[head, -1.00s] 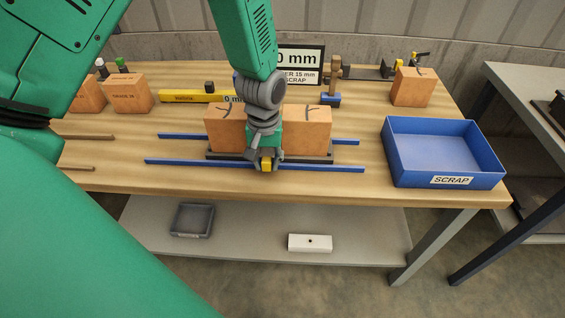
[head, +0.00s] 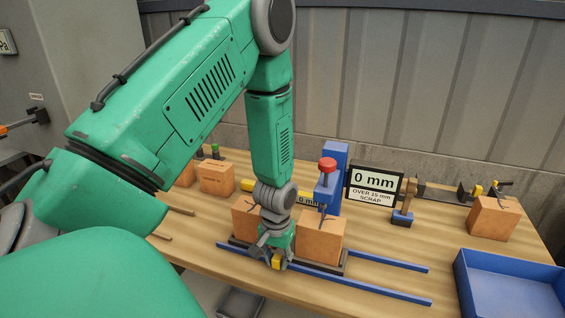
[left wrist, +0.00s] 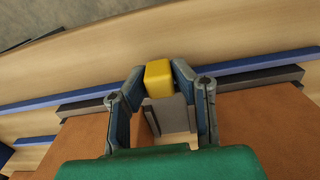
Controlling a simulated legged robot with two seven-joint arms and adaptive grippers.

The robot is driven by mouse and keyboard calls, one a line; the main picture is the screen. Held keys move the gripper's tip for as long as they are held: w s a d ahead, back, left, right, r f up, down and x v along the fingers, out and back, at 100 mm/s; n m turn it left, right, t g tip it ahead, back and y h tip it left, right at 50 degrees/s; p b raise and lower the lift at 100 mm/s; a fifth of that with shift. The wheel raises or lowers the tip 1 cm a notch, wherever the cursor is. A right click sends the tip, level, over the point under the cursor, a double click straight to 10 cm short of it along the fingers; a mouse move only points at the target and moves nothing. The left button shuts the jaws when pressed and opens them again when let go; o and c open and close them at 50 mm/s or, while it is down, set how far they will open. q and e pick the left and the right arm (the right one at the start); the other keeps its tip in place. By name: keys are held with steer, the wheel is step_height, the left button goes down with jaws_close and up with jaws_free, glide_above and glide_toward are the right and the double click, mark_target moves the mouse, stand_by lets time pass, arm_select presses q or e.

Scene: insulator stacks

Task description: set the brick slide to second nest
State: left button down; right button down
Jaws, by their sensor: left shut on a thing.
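The brick slide (head: 344,264) is a dark plate carrying two orange-brown bricks, a left brick (head: 245,216) and a right brick (head: 319,238). It sits between two blue rails (head: 385,289), near their left end. A yellow handle (left wrist: 158,78) is at its front middle. My left gripper (head: 276,262) is shut on this handle, with a finger on each side in the left wrist view. My left arm hides part of the left brick and of the plate between the bricks. No nest marks can be made out. My right gripper is not in view.
A blue stand with a red knob (head: 327,164) and a "0 mm" sign (head: 375,184) stand behind the slide. A blue scrap bin (head: 505,290) is at right. Loose bricks lie at back left (head: 216,178) and right (head: 493,217). The right part of the rails is clear.

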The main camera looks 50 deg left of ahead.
arm_select(q)
steer(key=shift+a, duration=0.15)
steer(key=c, duration=1.4)
jaws_free()
steer(key=shift+o, duration=0.2)
steer(key=shift+s+a, duration=0.1)
steer(key=shift+a, duration=0.1)
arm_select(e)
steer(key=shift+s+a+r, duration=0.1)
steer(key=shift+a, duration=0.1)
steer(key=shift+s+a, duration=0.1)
arm_select(q)
step_height(320, 180, up, 11)
steer(key=shift+a+r, duration=0.15)
steer(key=shift+r, duration=0.25)
